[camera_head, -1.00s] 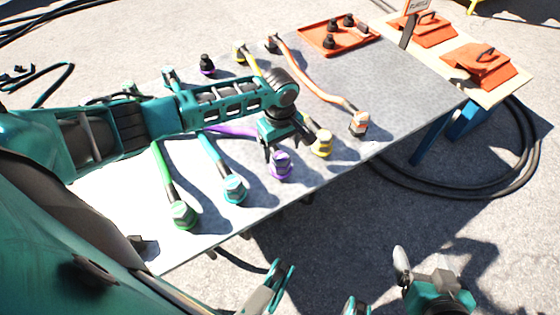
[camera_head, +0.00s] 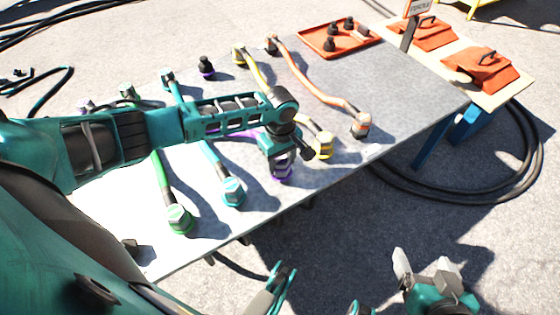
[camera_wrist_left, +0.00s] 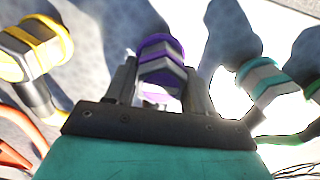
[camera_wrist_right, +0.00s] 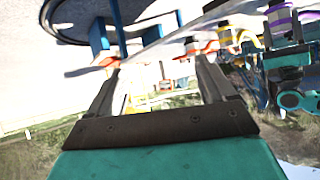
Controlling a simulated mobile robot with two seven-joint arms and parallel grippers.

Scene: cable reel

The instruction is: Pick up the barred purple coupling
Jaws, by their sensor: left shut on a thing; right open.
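The purple coupling (camera_head: 282,174) is a grey hex body with purple bands, near the table's front edge. My left gripper (camera_head: 284,158) comes down over it and hides much of it in the head view. In the left wrist view the purple coupling (camera_wrist_left: 160,68) sits between the two fingers of my left gripper (camera_wrist_left: 160,88), which is shut on it. A purple cable (camera_head: 240,133) shows partly behind my arm. My right gripper (camera_head: 428,268) is open and empty, in front of and below the table. Its fingers (camera_wrist_right: 160,85) stand apart in the right wrist view.
A yellow coupling (camera_head: 323,146) stands close on the right, a teal one (camera_head: 232,192) on the left. A green coupling (camera_head: 180,219) and an orange one (camera_head: 361,126) are further out.

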